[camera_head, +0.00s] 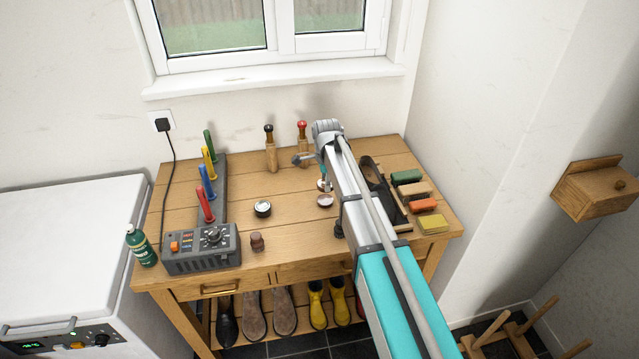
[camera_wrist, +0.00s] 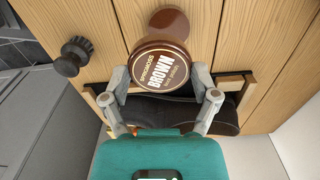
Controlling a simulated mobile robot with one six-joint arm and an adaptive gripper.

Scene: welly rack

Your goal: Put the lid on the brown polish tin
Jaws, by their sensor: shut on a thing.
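My gripper (camera_wrist: 160,88) is shut on a round lid (camera_wrist: 162,75) with a brown label reading "BROWN", one finger on each side of its rim. In the wrist view the brown polish tin (camera_wrist: 168,20) shows just beyond the lid, partly hidden behind it. The lid looks held above the bench and offset from the tin; whether they touch cannot be told. In the head view the tin (camera_head: 325,201) stands on the bench beside my arm, and my gripper (camera_head: 324,184) is small and partly hidden by the arm.
A boot dryer unit (camera_head: 202,250) sits at the left front. Coloured brushes or blocks (camera_head: 422,205) line the right. A dark knob (camera_wrist: 75,55) is near the front edge.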

